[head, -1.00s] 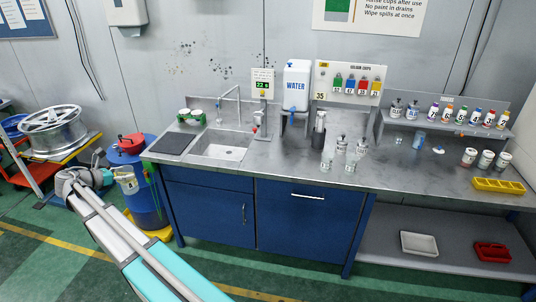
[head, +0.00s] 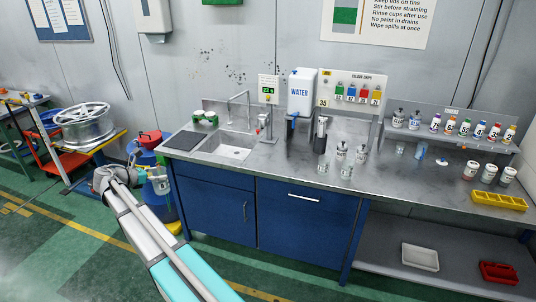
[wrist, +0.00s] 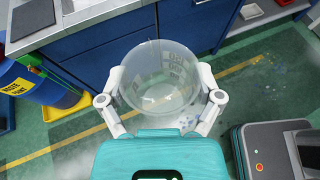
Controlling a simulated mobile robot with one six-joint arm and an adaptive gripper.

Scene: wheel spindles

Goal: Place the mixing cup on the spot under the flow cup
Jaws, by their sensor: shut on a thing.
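My gripper (wrist: 162,104) is shut on a clear, empty mixing cup (wrist: 160,85), one finger on each side of it. In the wrist view I look down into the cup, with the floor below it. The spot under the flow cup cannot be made out.
The steel bench top (head: 280,165) carries a sink (head: 232,150), a water tank (head: 299,95) and several small cups (head: 345,170). Blue cabinets (head: 300,225) form its front. A grey machine (wrist: 265,150) is at right in the wrist view.

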